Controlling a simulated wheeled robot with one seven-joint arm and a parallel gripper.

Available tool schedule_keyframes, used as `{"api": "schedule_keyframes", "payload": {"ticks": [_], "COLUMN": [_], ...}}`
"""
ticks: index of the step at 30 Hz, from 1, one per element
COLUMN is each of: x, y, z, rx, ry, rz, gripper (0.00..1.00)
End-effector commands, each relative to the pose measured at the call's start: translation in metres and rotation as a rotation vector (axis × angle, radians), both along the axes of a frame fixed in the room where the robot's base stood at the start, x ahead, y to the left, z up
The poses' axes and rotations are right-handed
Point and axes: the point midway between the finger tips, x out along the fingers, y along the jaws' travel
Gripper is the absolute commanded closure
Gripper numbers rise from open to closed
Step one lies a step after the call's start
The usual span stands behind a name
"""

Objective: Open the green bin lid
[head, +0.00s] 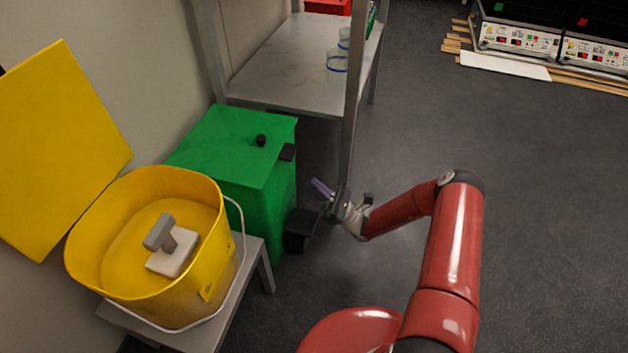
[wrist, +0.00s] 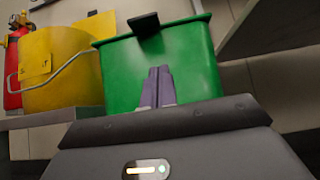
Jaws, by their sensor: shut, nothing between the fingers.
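The green bin (head: 232,160) stands on the floor against the wall, between the yellow bucket and the shelf. Its green lid is down, with a round black knob (head: 261,140) on top and a black tab (head: 287,152) at the front edge. A black pedal-like block (head: 301,229) sits low at its front. My gripper (head: 321,187) is in front of the bin, to the right of it in the head view. In the wrist view the purple fingers (wrist: 158,87) are together and empty, pointing at the bin's front (wrist: 125,75), below the black tab (wrist: 144,24). Contact cannot be told.
An open yellow bucket (head: 215,262) with a raised yellow lid (head: 58,145) stands on a small grey table (head: 243,290) left of the bin. A metal shelf (head: 285,68) with glass jars stands behind it. Open floor (head: 530,220) lies to the right.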

Motion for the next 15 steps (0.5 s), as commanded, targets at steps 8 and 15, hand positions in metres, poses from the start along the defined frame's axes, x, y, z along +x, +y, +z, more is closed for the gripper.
{"api": "schedule_keyframes", "payload": {"ticks": [8, 15], "x": [0.013, 0.018], "y": [0.041, 0.053], "z": [0.043, 0.079], "rx": [-0.003, -0.004], "ry": [-0.002, -0.002], "rz": [0.006, 0.001], "gripper": [1.0, 1.0]}}
